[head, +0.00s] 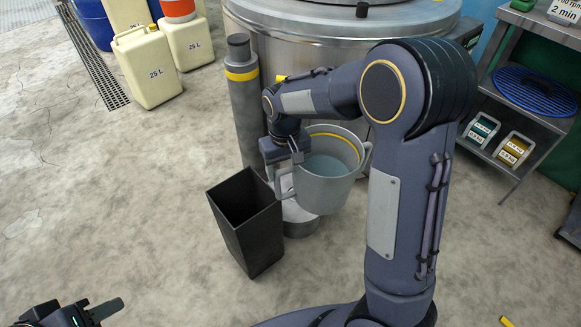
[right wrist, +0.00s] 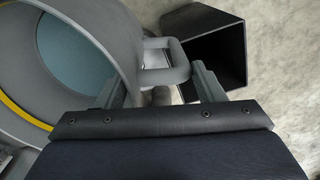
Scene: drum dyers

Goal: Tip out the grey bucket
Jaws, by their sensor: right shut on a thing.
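The grey bucket (head: 325,190) has a yellow band inside, side handles and blue-green liquid in it. It is close to upright, above a round metal stand; whether it touches the stand I cannot tell. My right gripper (head: 285,165) is shut on the bucket's left handle, which also shows between the fingers in the right wrist view (right wrist: 165,77). The bucket's inside (right wrist: 85,60) fills the left of that view. A dark open-topped square bin (head: 249,238) stands on the floor just left of the bucket. My left gripper (head: 95,312) is at the bottom left edge, partly cut off.
A large metal drum (head: 330,75) stands behind the bucket, with a grey cylinder (head: 243,100) with a yellow band beside it. Cream canisters (head: 147,65) stand back left. A metal shelf (head: 535,120) is at right. The floor at left is clear.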

